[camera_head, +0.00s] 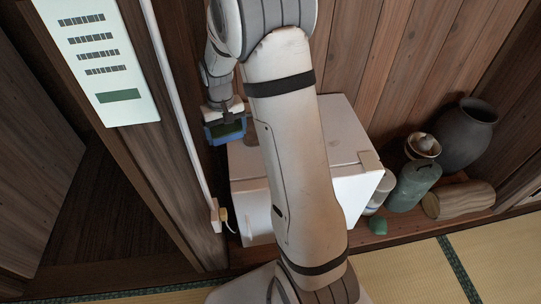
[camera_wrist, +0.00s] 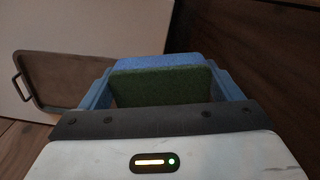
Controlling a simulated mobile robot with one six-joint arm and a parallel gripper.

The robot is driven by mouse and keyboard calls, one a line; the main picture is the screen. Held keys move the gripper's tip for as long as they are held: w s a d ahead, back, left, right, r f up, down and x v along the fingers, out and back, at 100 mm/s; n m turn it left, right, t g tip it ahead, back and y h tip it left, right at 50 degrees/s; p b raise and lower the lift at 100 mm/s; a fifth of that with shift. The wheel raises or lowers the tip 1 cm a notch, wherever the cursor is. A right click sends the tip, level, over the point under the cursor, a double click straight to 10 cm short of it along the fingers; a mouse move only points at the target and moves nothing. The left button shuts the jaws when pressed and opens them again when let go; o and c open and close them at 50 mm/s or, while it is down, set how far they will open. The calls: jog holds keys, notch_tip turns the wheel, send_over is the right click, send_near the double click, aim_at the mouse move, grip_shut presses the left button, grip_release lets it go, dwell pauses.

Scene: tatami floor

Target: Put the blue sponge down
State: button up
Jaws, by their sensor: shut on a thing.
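The blue sponge (camera_wrist: 168,62), with a dark green face (camera_wrist: 165,86), is held between the blue fingers of my gripper (camera_wrist: 160,88), which is shut on it.
A wooden wall is behind.

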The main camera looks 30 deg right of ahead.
jog(key=shift+a, duration=0.1)
jog(key=s+d+f+m+p, duration=0.15)
jog(key=s+d+m, duration=0.35)
jog(key=d+m, duration=0.95)
jog(key=f, duration=0.2)
jog(key=a+f+m+b, duration=0.1)
jog(key=f, duration=0.1)
jog(key=f+m+b, duration=0.1)
jog(key=f, duration=0.1)
jog(key=shift+a, duration=0.3)
jog(key=shift+f+b, duration=0.65)
jog(key=shift+f, duration=1.6)
jog(key=shift+f, duration=0.1)
jog(key=o, duration=1)
jog(key=shift+c, duration=0.2)
